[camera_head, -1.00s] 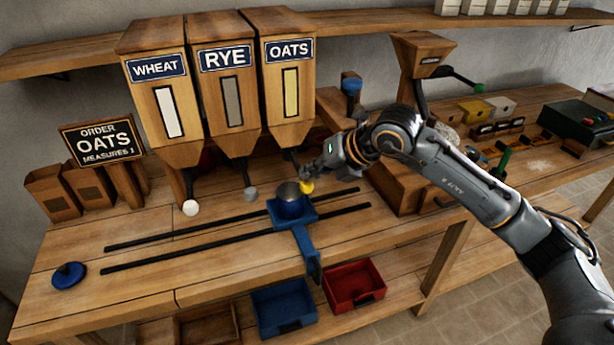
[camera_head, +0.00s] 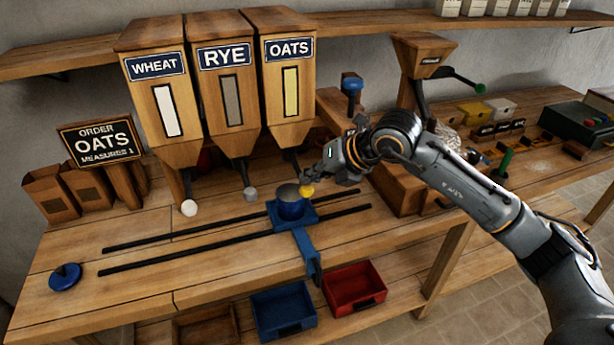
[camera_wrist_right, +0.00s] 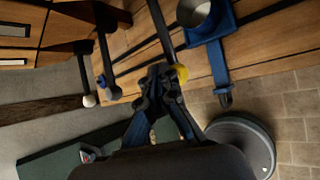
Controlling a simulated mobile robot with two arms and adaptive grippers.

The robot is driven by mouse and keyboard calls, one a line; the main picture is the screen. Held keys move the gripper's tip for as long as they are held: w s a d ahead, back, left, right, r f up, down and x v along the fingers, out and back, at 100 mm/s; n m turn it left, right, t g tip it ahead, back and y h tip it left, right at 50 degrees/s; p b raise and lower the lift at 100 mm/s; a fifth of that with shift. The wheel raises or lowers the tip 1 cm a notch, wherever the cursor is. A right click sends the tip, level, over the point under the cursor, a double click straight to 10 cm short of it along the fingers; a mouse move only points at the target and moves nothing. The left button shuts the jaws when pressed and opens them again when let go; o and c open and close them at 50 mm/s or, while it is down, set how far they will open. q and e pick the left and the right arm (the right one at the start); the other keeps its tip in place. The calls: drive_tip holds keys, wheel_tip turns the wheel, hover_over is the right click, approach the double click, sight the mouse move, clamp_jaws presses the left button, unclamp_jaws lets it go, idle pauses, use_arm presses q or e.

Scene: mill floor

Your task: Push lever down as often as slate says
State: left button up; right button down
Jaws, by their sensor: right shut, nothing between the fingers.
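The slate (camera_head: 101,144) at the left reads "ORDER OATS MEASURES 1". The oats bin (camera_head: 290,92) is the right one of three bins, and its lever ends in a yellow knob (camera_head: 307,189). My right gripper (camera_head: 306,180) is shut and empty, with its fingertips right at the knob; I cannot tell whether they touch. In the right wrist view the fingertips (camera_wrist_right: 160,72) are beside the yellow knob (camera_wrist_right: 181,73). A metal cup (camera_head: 291,199) sits in the blue carriage (camera_head: 280,225) below the oats spout. My left gripper is not in view.
The wheat lever has a white knob (camera_head: 189,208) and the rye lever a grey one (camera_head: 250,193). Black rails (camera_head: 180,251) run along the bench. A blue tray (camera_head: 283,311) and a red tray (camera_head: 354,288) sit below. A wooden mill (camera_head: 420,60) stands to the right.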

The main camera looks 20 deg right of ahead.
drive_tip(key=shift+f+b, duration=0.9)
drive_tip(key=shift+f, duration=0.2)
idle(0.6)
drive_tip(key=shift+r, duration=0.15)
idle(0.5)
drive_tip(key=shift+r+p, duration=1.75)
drive_tip(key=shift+r, duration=1.15)
wheel_tip(320, 180, up, 5)
drive_tip(key=p, duration=0.3)
